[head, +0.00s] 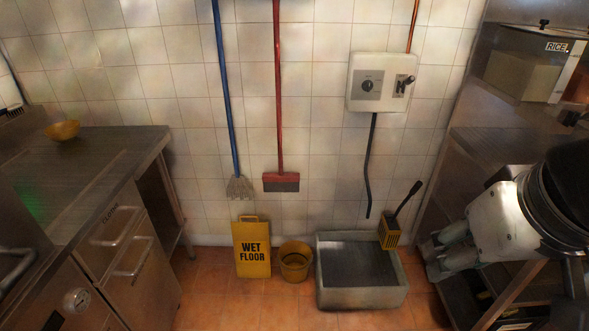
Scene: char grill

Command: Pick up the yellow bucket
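The yellow bucket (295,262) stands upright on the tiled floor near the back wall, in the middle of the head view. It is between the yellow wet-floor sign (252,262) and the grey floor basin. My gripper (432,258) is at the right of the view, well to the right of the bucket and apart from it. I see no object in it. Its fingers are small and dim, so I cannot tell whether they are open or shut.
The floor basin (361,299) with a yellow brush caddy (389,236) lies right of the bucket. A steel counter (107,167) with a yellow bowl (63,130) stands left, steel shelving (487,145) right. Floor before the bucket is clear.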

